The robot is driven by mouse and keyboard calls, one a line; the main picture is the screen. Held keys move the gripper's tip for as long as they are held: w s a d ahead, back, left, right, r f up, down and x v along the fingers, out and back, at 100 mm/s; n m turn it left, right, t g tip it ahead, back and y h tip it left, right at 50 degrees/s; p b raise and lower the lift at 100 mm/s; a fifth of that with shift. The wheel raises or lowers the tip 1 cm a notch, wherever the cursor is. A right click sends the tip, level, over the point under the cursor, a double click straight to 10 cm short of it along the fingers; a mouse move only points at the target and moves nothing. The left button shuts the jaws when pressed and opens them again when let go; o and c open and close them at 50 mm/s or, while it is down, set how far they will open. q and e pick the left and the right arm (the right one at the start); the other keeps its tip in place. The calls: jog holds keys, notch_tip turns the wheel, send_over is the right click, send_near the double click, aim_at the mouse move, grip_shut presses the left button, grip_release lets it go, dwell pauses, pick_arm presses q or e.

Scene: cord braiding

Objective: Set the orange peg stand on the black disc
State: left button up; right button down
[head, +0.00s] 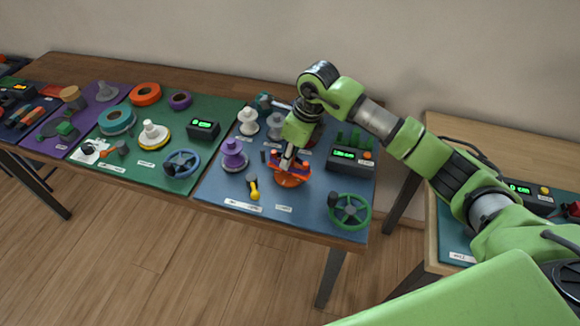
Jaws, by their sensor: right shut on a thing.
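The orange peg stand (288,181) is on or just above the blue mat, near the middle of the right half of the table. My right gripper (287,164) reaches down from above and is shut on its upper part. The fingers cover much of the stand, and its broad orange base shows below them. I cannot make out the black disc clearly; it may be hidden beneath the stand or behind my gripper. I cannot tell whether the stand's base touches anything below. My left gripper is not in view.
On the blue mat (305,222), a purple stand (234,155) and a yellow-handled tool (254,188) are left of the gripper. A green handwheel (349,211) is at front right, and a display box (351,158) is right. White and grey stands are behind.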

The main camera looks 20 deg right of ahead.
jog(key=shift+r+p, duration=1.35)
jog(key=shift+r, duration=1.35)
